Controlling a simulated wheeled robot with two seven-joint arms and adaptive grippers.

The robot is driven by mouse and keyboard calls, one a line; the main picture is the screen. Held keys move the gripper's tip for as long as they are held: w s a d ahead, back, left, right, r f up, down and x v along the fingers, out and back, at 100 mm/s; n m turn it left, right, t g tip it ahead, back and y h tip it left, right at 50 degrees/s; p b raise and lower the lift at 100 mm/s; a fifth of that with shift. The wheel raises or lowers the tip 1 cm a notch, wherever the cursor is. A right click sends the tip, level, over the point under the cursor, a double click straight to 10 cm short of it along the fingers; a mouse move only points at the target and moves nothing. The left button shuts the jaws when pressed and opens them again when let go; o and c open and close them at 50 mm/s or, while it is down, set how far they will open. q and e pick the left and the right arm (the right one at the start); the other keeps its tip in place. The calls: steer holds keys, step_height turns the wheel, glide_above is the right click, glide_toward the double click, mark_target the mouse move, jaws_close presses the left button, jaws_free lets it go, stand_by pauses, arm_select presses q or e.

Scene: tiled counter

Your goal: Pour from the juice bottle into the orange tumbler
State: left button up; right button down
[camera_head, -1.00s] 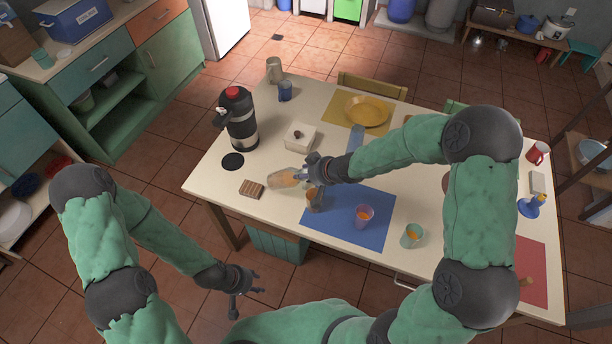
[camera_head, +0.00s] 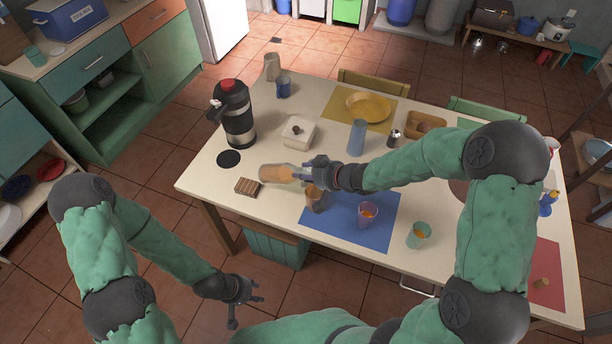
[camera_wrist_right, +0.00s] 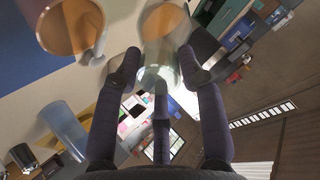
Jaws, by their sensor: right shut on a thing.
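My right gripper (camera_head: 318,172) is shut on the clear juice bottle (camera_head: 277,173), which lies nearly level in the picture and points left. Orange juice shows in its left part. In the right wrist view the bottle (camera_wrist_right: 163,45) sits between my fingers (camera_wrist_right: 160,78). An amber-looking tumbler (camera_head: 315,201), which I take for the orange tumbler, stands at the blue mat's left edge, just below the gripper in the picture. It seems to be the tumbler (camera_wrist_right: 70,28) at the wrist view's upper left. No stream of juice is visible. My left gripper (camera_head: 246,303) is open and empty, in front of the table.
A pink-purple tumbler (camera_head: 368,214) on the blue mat (camera_head: 345,235) and a teal tumbler (camera_head: 419,236) hold orange contents. A ribbed brown block (camera_head: 248,186), a white lidded box (camera_head: 299,132) and a dark flask (camera_head: 236,115) stand left. A blue glass (camera_head: 357,138) stands behind.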

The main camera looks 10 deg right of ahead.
steer(key=shift+d+f+t+y+b, duration=0.1)
steer(key=shift+f+t+y+b, duration=0.45)
steer(key=shift+b, duration=1.8)
steer(key=f+t+y+b, duration=0.1)
steer(key=b, duration=0.2)
steer(key=shift+s+f+t+b, duration=0.1)
steer(key=shift+f+t+b, duration=0.2)
steer(key=shift+f, duration=0.1)
steer(key=shift+d+y+b, duration=0.1)
steer(key=shift+y+b, duration=0.15)
steer(key=shift+b, duration=0.1)
steer(key=shift+r, duration=0.2)
steer(key=shift+t+y+b, duration=0.35)
steer(key=shift+y+b, duration=0.15)
stand_by(3.9)
